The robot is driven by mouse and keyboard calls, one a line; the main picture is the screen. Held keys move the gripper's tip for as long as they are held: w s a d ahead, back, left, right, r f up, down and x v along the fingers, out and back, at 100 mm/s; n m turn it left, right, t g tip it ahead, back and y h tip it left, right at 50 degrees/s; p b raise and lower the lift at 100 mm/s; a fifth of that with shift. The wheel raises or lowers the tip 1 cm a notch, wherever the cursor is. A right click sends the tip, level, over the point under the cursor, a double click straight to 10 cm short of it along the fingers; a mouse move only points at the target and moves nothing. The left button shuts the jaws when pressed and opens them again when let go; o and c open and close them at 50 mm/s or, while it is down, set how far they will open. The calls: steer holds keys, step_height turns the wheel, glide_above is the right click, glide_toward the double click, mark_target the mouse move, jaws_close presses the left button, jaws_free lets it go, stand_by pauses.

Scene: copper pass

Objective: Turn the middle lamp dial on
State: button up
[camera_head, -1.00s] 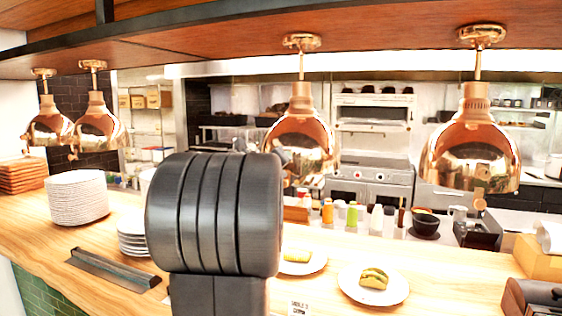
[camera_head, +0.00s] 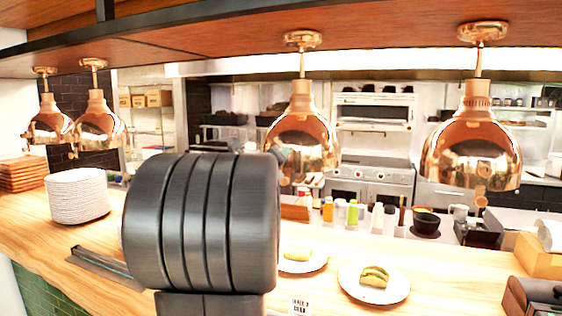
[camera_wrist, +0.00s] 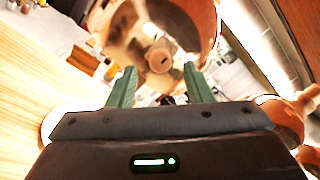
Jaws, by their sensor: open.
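The middle copper lamp (camera_head: 303,135) hangs over the counter in the head view, its lower left partly behind my dark arm. Its inside and the round dial (camera_wrist: 159,56) fill the upper middle of the wrist view. The dial is a copper knob with a small dark mark. My gripper (camera_wrist: 161,70) is open, with green fingers either side of the dial in the picture. I see no contact, and the gap in depth is unclear. In the head view my arm hides most of the gripper. I cannot tell the dial's setting.
Another copper lamp (camera_head: 472,145) hangs to the right, and two more (camera_head: 97,125) hang at left. The wooden counter (camera_head: 30,215) holds a plate stack (camera_head: 78,196) and two plates of food (camera_head: 373,284). Bottles (camera_head: 353,213) stand behind them.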

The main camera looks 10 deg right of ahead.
steer(key=b+v, duration=0.1)
steer(key=v, duration=1)
steer(key=p+x, duration=0.1)
steer(key=x, duration=1.2)
steer(key=shift+w+d+p, duration=0.25)
steer(key=shift+w+p, duration=0.05)
steer(key=shift+p, duration=0.1)
